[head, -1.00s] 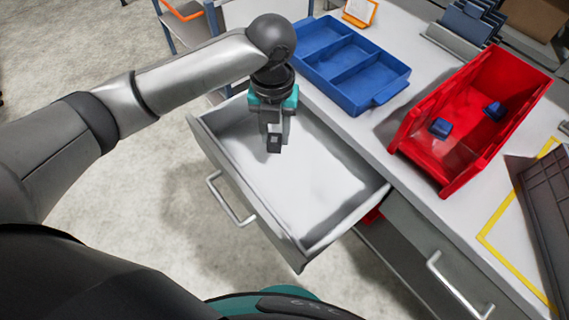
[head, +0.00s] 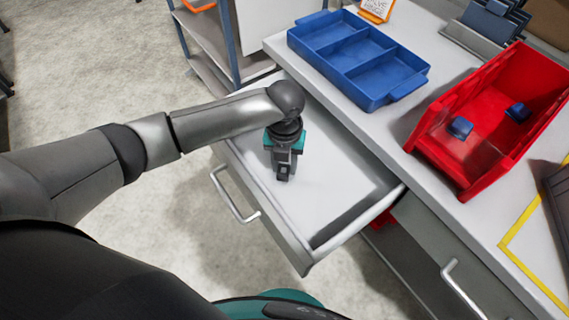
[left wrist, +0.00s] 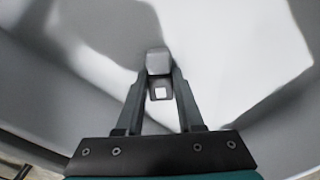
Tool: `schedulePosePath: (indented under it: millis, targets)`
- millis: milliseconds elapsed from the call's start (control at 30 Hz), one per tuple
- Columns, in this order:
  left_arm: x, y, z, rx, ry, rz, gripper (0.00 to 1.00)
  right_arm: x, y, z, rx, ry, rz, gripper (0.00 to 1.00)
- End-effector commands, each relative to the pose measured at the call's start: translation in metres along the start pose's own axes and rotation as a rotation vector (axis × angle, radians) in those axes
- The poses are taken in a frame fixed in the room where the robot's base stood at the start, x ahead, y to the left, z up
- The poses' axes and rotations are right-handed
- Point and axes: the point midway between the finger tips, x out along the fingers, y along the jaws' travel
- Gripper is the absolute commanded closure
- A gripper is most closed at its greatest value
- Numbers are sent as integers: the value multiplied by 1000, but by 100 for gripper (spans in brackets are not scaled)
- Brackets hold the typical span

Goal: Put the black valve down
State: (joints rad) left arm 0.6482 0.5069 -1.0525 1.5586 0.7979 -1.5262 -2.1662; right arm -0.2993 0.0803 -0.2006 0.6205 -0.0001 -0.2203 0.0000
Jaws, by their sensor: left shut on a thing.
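My left gripper (head: 284,165) points down inside the open drawer (head: 341,181) in the head view. It is shut on the black valve (head: 282,177), a small dark block mostly covered by the fingers. In the left wrist view, the valve (left wrist: 158,62) shows greyish between the tips of the left gripper (left wrist: 159,80). A small bright square shows just below it. The pale drawer floor lies behind the valve; I cannot tell if the valve touches it. My right gripper is not in view.
A blue divided tray (head: 345,62) stands on the white counter behind the drawer. A red bin (head: 458,172) with two blue pieces stands right of it. The drawer's walls surround the gripper, and its floor looks otherwise bare. A closed drawer (head: 440,250) is at right.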

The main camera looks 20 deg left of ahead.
Motion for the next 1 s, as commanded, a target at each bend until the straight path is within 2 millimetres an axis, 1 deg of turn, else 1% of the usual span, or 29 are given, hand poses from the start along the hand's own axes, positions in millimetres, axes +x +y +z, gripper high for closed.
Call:
schedulePosePath:
  millis: [100,233,267,500,800,867,967,1000]
  targets:
    - [-1,0,0,0,-1,-1,100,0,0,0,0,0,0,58]
    - [2,0,0,-1,0,0,100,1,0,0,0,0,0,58]
    - [2,0,0,-1,0,0,61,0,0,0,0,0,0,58]
    - [2,0,0,-1,0,0,34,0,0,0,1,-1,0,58]
    - [-1,0,0,0,-1,-1,33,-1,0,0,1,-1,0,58]
    - [-6,0,1,0,-1,-1,33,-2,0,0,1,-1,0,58]
    - [-22,0,2,0,-4,-2,33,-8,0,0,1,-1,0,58]
    - [-31,0,2,1,-5,-2,33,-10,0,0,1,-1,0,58]
